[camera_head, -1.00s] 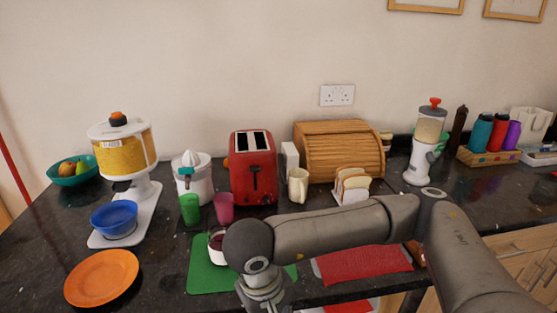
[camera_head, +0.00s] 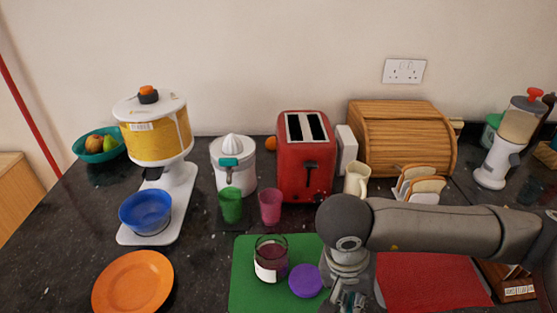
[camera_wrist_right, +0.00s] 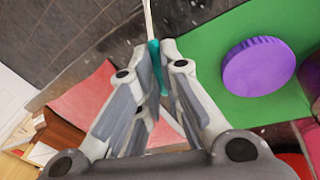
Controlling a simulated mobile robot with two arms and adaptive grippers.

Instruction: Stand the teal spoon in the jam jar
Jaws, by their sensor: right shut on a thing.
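The jam jar (camera_head: 271,262), clear glass with dark jam and a pale label, stands upright on the green mat (camera_head: 243,275) in the head view. My right gripper (camera_head: 348,300) is to the right of the jar, past the purple lid, its fingertips cut off by the lower edge. In the right wrist view my right gripper (camera_wrist_right: 158,62) is shut on the teal spoon (camera_wrist_right: 154,52). The spoon's teal part is between the fingertips, and a thin pale part runs up out of the frame. The spoon cannot be made out in the head view. My left gripper is not in view.
The purple lid (camera_head: 306,281) lies on the mat beside the jar. A green cup (camera_head: 230,205) and a pink cup (camera_head: 270,207) stand behind. A red toaster (camera_head: 305,165) is farther back. An orange plate (camera_head: 133,284) lies left. A red mat (camera_head: 430,280) lies right.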

